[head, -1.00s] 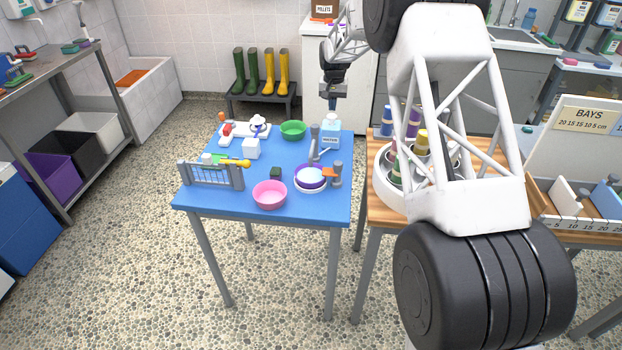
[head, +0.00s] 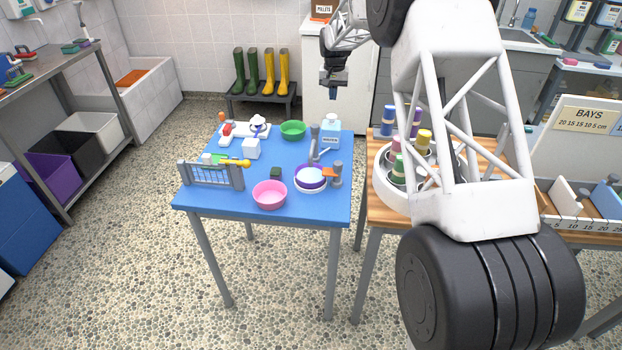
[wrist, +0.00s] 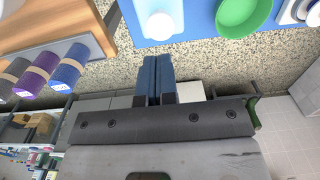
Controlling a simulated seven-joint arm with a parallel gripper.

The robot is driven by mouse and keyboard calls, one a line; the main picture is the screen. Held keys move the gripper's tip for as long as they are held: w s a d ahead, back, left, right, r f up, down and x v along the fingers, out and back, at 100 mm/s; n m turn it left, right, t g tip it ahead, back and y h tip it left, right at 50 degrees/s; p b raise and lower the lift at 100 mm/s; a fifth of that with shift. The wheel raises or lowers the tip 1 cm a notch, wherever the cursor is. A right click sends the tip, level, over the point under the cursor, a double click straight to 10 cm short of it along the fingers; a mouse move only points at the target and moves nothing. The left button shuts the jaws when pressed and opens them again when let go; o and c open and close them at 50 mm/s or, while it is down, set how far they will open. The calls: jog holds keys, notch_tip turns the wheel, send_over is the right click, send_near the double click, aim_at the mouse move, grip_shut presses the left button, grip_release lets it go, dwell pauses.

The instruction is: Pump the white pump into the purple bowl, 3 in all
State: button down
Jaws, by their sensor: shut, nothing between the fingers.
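The white pump (head: 331,119) tops a pale blue bottle (head: 330,135) standing upright at the back right of the blue table. In the wrist view the white top (wrist: 161,26) shows from above, beyond my fingertips.
A green bowl (head: 293,131) stands left of the bottle and a pink bowl (head: 269,196) at the front. A grey upright tool (head: 315,140) stands close to the bottle. A wooden table (head: 375,205) with several coloured rolls is to the right, partly hidden by my arm.

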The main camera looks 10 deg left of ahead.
jog(key=shift+r, duration=0.9)
jog(key=s+d+r, duration=0.5)
jog(key=s+r, duration=0.1)
jog(key=s, duration=0.5)
jog(key=s+d+r+t, duration=0.1)
jog(key=s+d+r, duration=0.5)
jog(key=s, duration=0.4)
jog(key=s+d+r, duration=0.5)
jog(key=s+r, duration=0.1)
jog(key=s, duration=0.5)
jog(key=s+d+f, duration=0.2)
jog(key=s, duration=1)
jog(key=s+d+f+t, duration=0.1)
jog(key=s+d+f, duration=0.1)
jog(key=s, duration=1)
jog(key=s+d+f, duration=0.2)
jog(key=s+d, duration=0.2)
jog(key=s, duration=0.9)
jog(key=shift+d+t, duration=0.2)
jog(key=shift+t, duration=0.1)
